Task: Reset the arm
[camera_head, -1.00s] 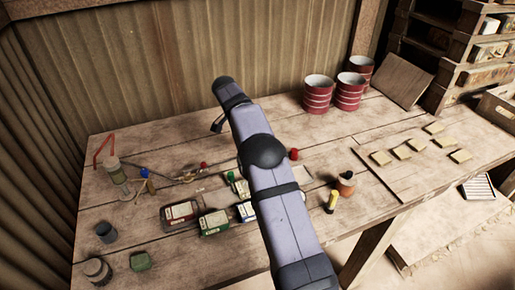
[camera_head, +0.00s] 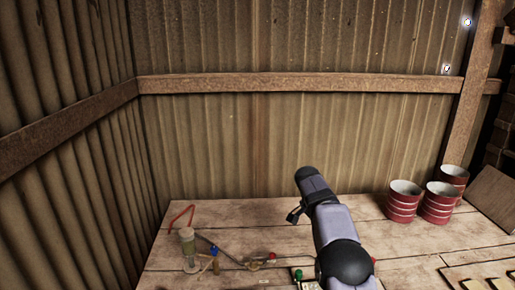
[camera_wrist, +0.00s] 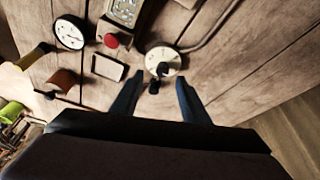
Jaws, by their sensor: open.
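My arm (camera_head: 332,235) reaches up from the bottom of the head view over the wooden table. My gripper (camera_wrist: 158,92) shows in the wrist view with its two dark fingers spread apart and nothing between them. Beyond the fingertips are a round pale dial-like part (camera_wrist: 163,60) with a dark knob and the plank tabletop (camera_wrist: 225,65). In the head view the gripper (camera_head: 294,214) is a small dark shape at the arm's far end, and its fingers are hard to make out there.
A white round gauge (camera_wrist: 70,33), a red knob (camera_wrist: 112,41) and a small tray (camera_wrist: 107,68) lie near the gripper. Red striped cans (camera_head: 404,202) stand at the table's back right. A bottle with a red tube (camera_head: 188,249) stands at the left. The corrugated wall (camera_head: 300,140) rises behind.

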